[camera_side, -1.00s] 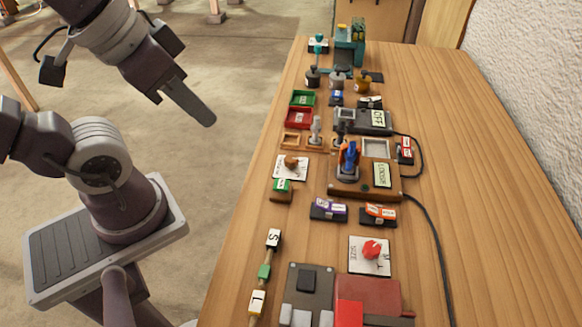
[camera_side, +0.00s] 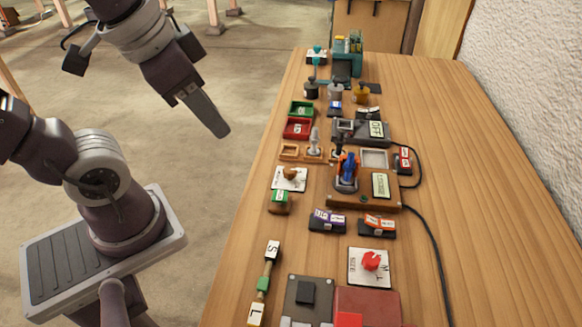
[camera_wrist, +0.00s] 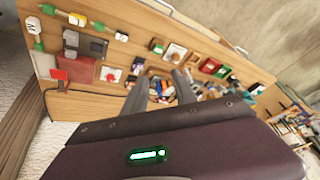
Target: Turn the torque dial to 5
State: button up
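A tan knob on a white plate (camera_side: 289,177) lies near the table's left edge; it may be the torque dial, but its lettering and setting are too small to read. The plate also shows in the wrist view (camera_wrist: 176,52). A red knob on another white plate (camera_side: 370,265) sits nearer the front, with size lettering; it shows in the wrist view (camera_wrist: 110,74) too. My gripper (camera_side: 222,132) hangs in the air left of the table, apart from both knobs. In the wrist view my two fingers (camera_wrist: 158,76) stand apart with nothing held between them.
A wooden box with a blue and orange lever (camera_side: 347,170) stands right of the tan knob. Green (camera_side: 301,108) and red (camera_side: 298,128) trays lie behind it. A green-labelled block (camera_side: 279,201) lies just in front. Cables run along the right; the far-right tabletop (camera_side: 480,200) is clear.

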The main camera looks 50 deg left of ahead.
jog(key=shift+o, duration=1.3)
jog(key=w+a+f+m+g+y, duration=0.1)
jog(key=w+m, duration=0.3)
jog(key=w, duration=0.4)
jog(key=shift+w+a+f+m+g, duration=0.15)
jog(key=shift+a+f+m+g, duration=0.15)
jog(key=shift+f+g, duration=0.55)
jog(key=m+g+y, duration=0.3)
jog(key=m, duration=0.5)
send_near(290, 170)
jog(key=shift+m+g, duration=0.25)
jog(key=shift+m, duration=0.05)
jog(key=x, duration=0.8)
jog(key=shift+w+a, duration=0.1)
jog(key=shift+w, duration=0.15)
jog(key=shift+a+f, duration=0.15)
jog(key=shift+f, duration=0.15)
jog(key=shift+c, duration=0.2)
grip_shut()
